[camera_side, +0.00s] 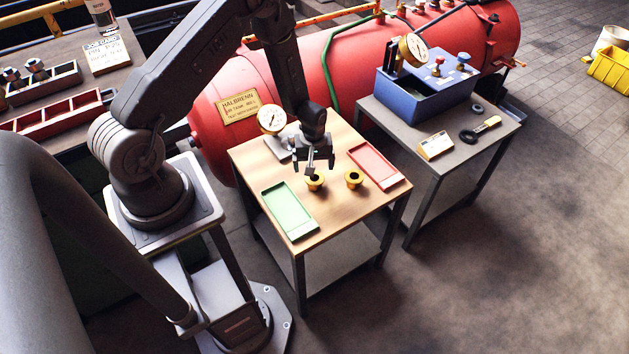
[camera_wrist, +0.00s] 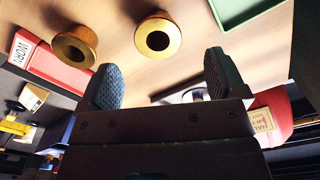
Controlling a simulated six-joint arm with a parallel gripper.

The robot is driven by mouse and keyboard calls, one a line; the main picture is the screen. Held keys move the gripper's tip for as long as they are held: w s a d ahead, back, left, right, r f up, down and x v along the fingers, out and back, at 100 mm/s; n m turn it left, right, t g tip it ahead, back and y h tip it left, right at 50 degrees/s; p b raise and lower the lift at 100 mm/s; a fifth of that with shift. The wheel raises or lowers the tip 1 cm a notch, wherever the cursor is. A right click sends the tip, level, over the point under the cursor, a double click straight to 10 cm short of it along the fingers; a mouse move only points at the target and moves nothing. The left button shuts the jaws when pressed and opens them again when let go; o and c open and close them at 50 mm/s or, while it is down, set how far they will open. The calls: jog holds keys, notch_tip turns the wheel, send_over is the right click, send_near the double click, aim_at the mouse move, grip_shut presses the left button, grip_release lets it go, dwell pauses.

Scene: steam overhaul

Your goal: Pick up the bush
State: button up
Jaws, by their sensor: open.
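Two brass flanged bushes stand on the wooden table top (camera_side: 330,215). The left bush (camera_side: 315,182) is close under my gripper (camera_side: 314,165); the right bush (camera_side: 354,179) stands a little apart from it. In the wrist view one bush (camera_wrist: 158,36) lies just beyond the gap between my open fingertips (camera_wrist: 160,80), and the other bush (camera_wrist: 75,45) is beyond the left fingertip. My gripper is empty and above the table. A green tray (camera_side: 288,211) lies left of the bushes and a red tray (camera_side: 375,166) right of them.
A gauge (camera_side: 271,120) stands at the table's back edge, before the red tank (camera_side: 345,70). A grey table (camera_side: 470,140) on the right holds a blue box (camera_side: 428,85), a small sign (camera_side: 435,146) and a yellow-and-black tool (camera_side: 480,130). The wooden table's front area is clear.

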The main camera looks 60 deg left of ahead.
aim_at(315, 177)
jog(key=shift+w+a+f, duration=0.1)
jog(key=shift+w+f, duration=0.05)
jog(key=shift+f, duration=1.85)
jog(key=shift+w+f, duration=0.1)
jog(key=shift+f, duration=1.85)
jog(key=shift+c, duration=0.5)
jog(key=c, duration=1.2)
jog(key=shift+o, duration=0.2)
jog(key=shift+r, duration=0.1)
jog(key=shift+r, duration=0.45)
jog(key=r, duration=0.2)
jog(key=a+r, duration=0.1)
jog(key=shift+s+r, duration=0.35)
jog(key=shift+r, duration=0.05)
jog(key=s+a+r, duration=0.6)
jog(key=s+a, duration=0.1)
jog(key=shift+a, duration=0.35)
